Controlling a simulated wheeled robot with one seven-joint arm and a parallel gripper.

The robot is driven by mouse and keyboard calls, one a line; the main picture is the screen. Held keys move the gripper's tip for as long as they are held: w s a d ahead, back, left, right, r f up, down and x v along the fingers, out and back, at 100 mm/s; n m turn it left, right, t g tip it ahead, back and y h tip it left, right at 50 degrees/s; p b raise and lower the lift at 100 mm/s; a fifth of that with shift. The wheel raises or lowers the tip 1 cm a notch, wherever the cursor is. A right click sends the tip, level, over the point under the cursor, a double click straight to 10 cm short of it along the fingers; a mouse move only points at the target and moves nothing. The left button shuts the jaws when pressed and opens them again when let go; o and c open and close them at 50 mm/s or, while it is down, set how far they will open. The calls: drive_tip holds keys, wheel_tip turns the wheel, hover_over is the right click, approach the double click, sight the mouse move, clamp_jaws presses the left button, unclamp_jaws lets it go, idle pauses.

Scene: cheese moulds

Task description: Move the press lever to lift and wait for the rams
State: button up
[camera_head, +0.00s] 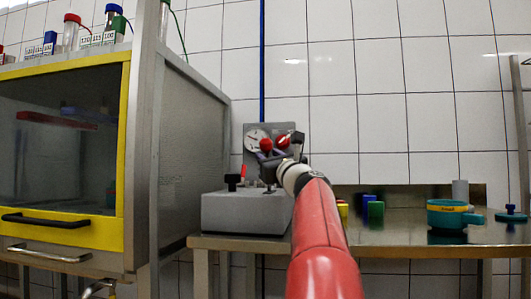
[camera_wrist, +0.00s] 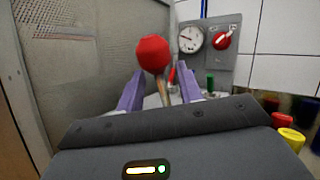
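The lever with a red ball knob (camera_head: 266,144) rises at the grey control box (camera_head: 240,212) in the head view. In the wrist view the red ball (camera_wrist: 153,54) is large and its thin stalk (camera_wrist: 162,92) runs down between my two purple fingers. My gripper (camera_wrist: 160,72) is open around the stalk, with gaps on both sides; the lever's foot is hidden behind my gripper. In the head view my gripper (camera_head: 270,157) is small, just below the ball. The rams are not clearly visible.
A grey panel (camera_wrist: 231,50) behind holds a dial gauge (camera_wrist: 190,39) and a red rotary knob (camera_wrist: 222,40). A cabinet (camera_head: 118,160) with a yellow-framed glass door stands close on the left. On the bench (camera_head: 410,238), right, are a teal mould (camera_head: 447,220) and small coloured cylinders (camera_head: 375,210).

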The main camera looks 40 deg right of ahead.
drive_tip(key=shift+x, duration=0.8)
clamp_jaws()
drive_tip(key=shift+r, duration=0.15)
